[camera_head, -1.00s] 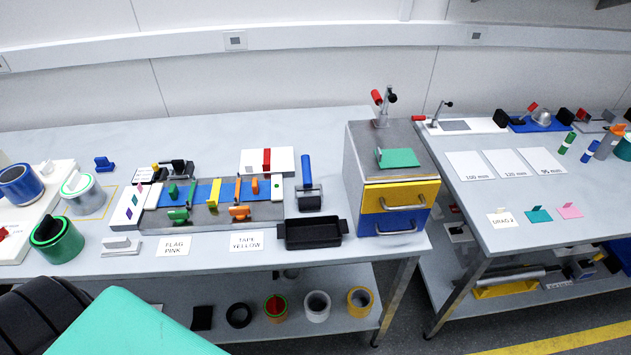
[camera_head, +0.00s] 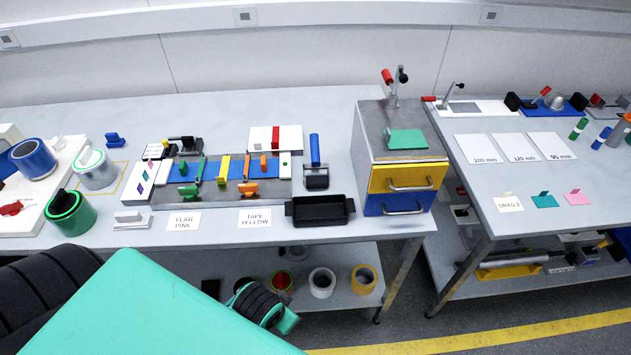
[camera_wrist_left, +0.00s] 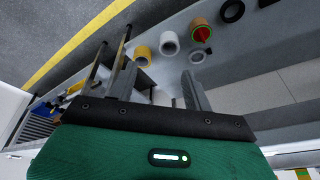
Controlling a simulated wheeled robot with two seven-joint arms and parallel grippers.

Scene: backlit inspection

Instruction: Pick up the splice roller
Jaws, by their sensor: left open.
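The splice roller, by its look the tool with a blue upright handle (camera_head: 315,150) and a dark metal head, stands on the left bench behind the black tray. It is not visible in the left wrist view. My left gripper (camera_wrist_left: 158,72) is open and empty in the left wrist view, its fingers pointing over the bench's lower shelf. In the head view my green left arm comes in from the bottom left, and a black ribbed part of it shows below the bench's front edge. The fingertips cannot be made out there. My right gripper is not in view.
A black tray (camera_head: 320,212) sits in front of the roller. A drawer cabinet (camera_head: 397,148) stands to its right and a splicing board (camera_head: 228,200) to its left. A white tape roll (camera_head: 321,283) and yellow tape roll (camera_head: 364,279) lie on the lower shelf.

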